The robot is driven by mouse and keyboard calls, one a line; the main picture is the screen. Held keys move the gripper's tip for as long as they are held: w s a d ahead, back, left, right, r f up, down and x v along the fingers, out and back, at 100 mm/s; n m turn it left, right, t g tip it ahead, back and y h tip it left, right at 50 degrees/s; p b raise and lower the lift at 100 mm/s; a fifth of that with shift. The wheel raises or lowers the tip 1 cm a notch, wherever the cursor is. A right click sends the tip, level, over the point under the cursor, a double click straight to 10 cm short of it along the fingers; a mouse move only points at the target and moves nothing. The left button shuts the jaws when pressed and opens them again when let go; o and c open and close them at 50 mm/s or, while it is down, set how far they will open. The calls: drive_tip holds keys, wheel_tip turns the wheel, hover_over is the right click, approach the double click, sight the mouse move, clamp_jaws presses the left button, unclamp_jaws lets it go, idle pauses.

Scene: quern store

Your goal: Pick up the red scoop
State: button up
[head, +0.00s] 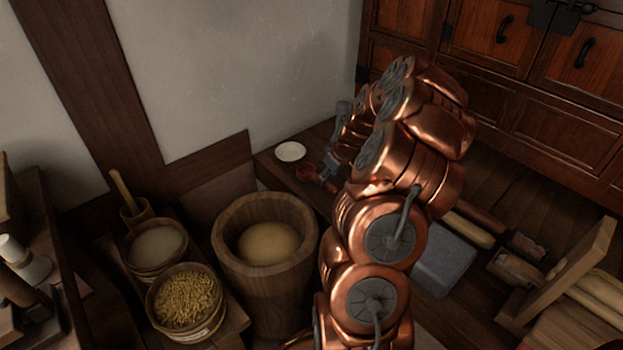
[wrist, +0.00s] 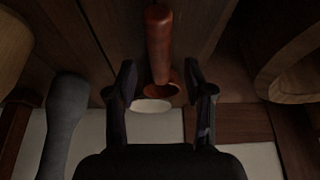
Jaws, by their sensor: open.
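My gripper (wrist: 164,90) is open, with one dark finger on each side of the scoop's lower part. The fingers appear apart from it. Depth between fingers and scoop is hard to judge.
A white dish (head: 290,151) sits close behind the scoop. A large wooden tub (head: 228,262) and a bowl of grain (head: 160,322) stand to the left. In the wrist view a grey rounded object (wrist: 62,130) is at left and a round wooden rim (wrist: 268,80) at right.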

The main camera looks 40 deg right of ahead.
drive_tip(key=shift+b+x, duration=0.5)
drive_tip(key=shift+x, duration=1.45)
drive_tip(key=shift+w+f, duration=0.1)
drive_tip(key=shift+f, duration=0.1)
drive_tip(key=shift+c, duration=0.4)
clamp_jaws()
